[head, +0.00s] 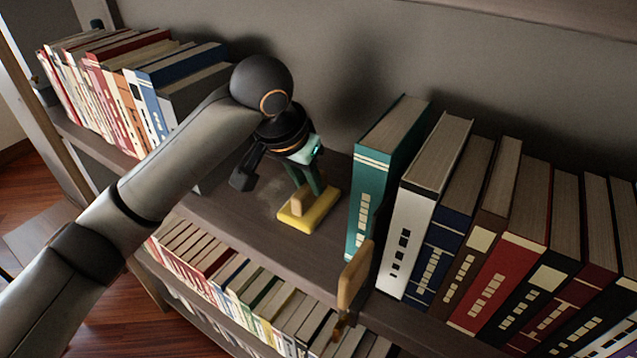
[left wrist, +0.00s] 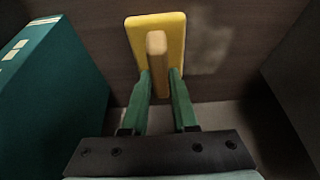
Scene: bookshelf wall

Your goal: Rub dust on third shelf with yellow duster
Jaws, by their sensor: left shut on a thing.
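The yellow duster (head: 318,212) has a flat yellow pad and a wooden handle. Its pad appears to rest on the dark shelf (head: 235,222), in the gap between two groups of books. My left gripper (head: 307,188) is above the duster with its green fingers shut on the wooden handle. In the left wrist view the fingers (left wrist: 161,78) sit on both sides of the handle, and the yellow pad (left wrist: 134,45) lies beyond them. A pale dust patch (head: 268,197) shows beside the pad; it also shows in the left wrist view (left wrist: 207,52). My right gripper is not in view.
A teal book (head: 372,180) stands close to the right of the duster, followed by a row of books. More books (head: 185,70) stand at the left. A wooden piece (head: 354,275) sticks up at the shelf's front edge. Books (head: 235,290) fill the shelf below.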

